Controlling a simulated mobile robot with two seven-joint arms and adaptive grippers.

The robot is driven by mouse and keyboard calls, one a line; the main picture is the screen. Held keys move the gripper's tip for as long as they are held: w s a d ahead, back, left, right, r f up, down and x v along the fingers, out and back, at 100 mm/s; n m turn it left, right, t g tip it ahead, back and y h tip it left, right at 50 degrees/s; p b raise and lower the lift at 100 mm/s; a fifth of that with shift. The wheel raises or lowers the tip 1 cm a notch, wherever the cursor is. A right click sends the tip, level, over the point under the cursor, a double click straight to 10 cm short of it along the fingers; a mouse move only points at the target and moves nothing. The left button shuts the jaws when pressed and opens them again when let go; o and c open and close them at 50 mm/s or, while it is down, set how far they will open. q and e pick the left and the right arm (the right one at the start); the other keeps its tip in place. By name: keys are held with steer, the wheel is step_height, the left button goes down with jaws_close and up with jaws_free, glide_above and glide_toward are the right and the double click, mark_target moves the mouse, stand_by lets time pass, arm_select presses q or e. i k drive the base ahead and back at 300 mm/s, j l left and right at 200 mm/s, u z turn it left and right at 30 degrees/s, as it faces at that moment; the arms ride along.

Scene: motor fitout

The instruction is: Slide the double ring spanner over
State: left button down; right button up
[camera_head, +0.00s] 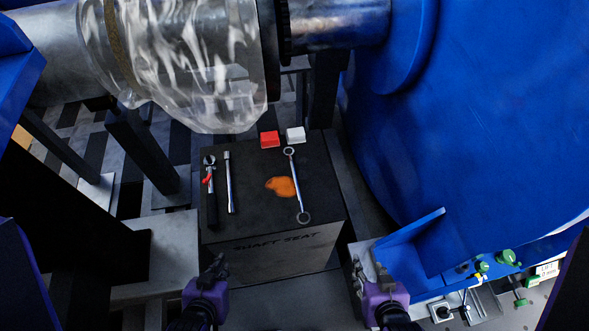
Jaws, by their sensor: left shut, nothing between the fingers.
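The double ring spanner (296,187) lies on the top of the dark block marked SHAFT SEAT (255,205), right of its middle. One ring points to the far edge and the other to the near edge. My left gripper (216,268) is shut and empty, in front of the block's near left corner. My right gripper (368,266) is near the block's front right, apart from the spanner; its fingers look spread, with nothing seen between them.
An orange patch (281,187) lies beside the spanner's shaft. Red (269,139) and white (295,134) blocks stand at the far edge. A shaft (335,22) hangs behind; a blue housing (470,110) fills the right.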

mark_target(302, 212)
steer(key=j+z, duration=0.35)
steer(key=k+j+z, duration=0.1)
steer(key=z, duration=0.3)
